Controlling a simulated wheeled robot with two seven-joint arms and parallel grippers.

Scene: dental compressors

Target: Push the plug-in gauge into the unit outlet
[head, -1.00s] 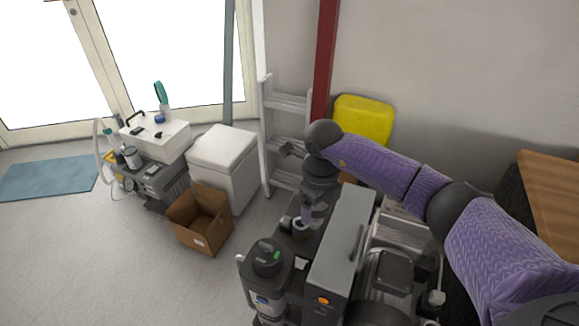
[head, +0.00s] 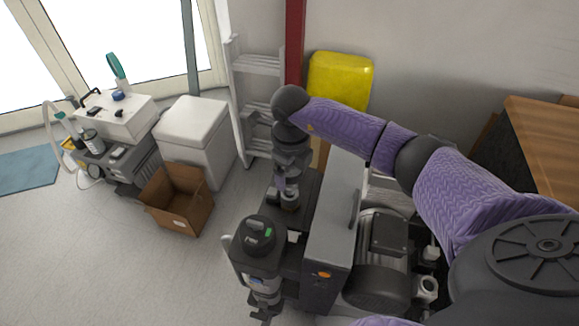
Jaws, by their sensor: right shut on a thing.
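My right gripper (head: 287,190) points down over the dark deck on the left side of the compressor unit (head: 340,225). It is shut on a small grey, round piece (head: 290,198), which looks like the plug-in gauge. The piece sits low, close to the deck; I cannot tell whether it touches anything. Its dial and lower end are hidden or too small to make out. The unit outlet cannot be picked out from here.
A cardboard box (head: 178,200), white bin (head: 194,135), ladder (head: 256,110) and yellow container (head: 340,80) stand around. Floor at front left is clear.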

